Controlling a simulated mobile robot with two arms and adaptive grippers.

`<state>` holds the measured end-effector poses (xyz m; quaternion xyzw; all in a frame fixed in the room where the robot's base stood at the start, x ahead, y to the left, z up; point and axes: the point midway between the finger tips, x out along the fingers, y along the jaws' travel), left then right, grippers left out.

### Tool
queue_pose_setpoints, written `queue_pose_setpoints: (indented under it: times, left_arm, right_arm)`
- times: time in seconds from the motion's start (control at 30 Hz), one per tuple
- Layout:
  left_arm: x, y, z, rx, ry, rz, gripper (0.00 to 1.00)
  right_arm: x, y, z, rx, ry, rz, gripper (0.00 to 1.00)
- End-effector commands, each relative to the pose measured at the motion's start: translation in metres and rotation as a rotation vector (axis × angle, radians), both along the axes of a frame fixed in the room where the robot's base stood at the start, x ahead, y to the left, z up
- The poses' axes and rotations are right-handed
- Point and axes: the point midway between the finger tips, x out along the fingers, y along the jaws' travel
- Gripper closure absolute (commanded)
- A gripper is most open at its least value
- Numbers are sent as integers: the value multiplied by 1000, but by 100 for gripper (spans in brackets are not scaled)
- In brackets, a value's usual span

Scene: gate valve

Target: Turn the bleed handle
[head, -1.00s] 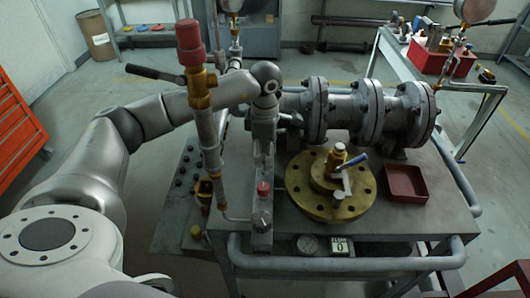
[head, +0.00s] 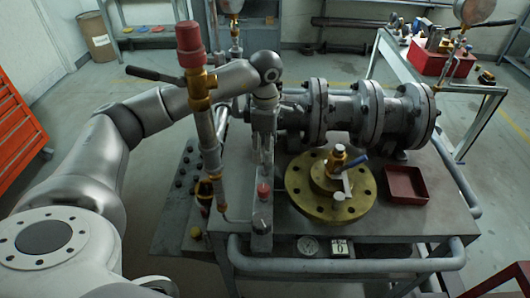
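A small brass valve (head: 337,158) with a blue-gripped lever (head: 354,163) stands on the round brass flange (head: 302,196) on the bench. I take this lever for the bleed handle, but no label shows. My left arm reaches in from the left, behind the upright pipe. My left gripper (head: 263,150) points down, left of the flange and apart from the blue lever. Its fingers blend with the grey metal behind, so I cannot tell whether they are open or hold anything. My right gripper is not in view.
An upright pipe with a red cap (head: 190,37) stands in front of my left arm. A red knob (head: 263,190) sits below the gripper. The grey flanged pipe (head: 345,112) runs behind. An empty dark red tray (head: 405,184) lies right of the flange.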

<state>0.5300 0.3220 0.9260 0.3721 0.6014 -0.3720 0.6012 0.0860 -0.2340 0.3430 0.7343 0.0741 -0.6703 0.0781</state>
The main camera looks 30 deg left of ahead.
Motion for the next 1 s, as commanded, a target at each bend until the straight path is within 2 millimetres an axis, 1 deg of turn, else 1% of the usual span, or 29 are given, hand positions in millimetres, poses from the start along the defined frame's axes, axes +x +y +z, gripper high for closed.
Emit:
queue_pose_setpoints:
  times: [0.03, 0.2, 0.3, 0.43, 0.6, 1.0]
  left_arm:
    - [1, 0, 13, -2, -5, 0, 39]
    - [1, 0, 50, 0, -6, 0, 39]
    - [1, 0, 68, 0, -4, 1, 39]
    - [1, 0, 84, 0, -4, 2, 39]
    - [0, 0, 92, -1, 0, 1, 39]
    - [0, 0, 92, 0, -1, 1, 39]
  right_arm:
    - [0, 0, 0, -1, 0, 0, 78]
    - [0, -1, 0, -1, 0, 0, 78]
    - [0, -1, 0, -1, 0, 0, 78]
    - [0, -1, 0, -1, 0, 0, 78]
    - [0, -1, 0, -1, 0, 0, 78]
    - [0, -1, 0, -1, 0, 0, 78]
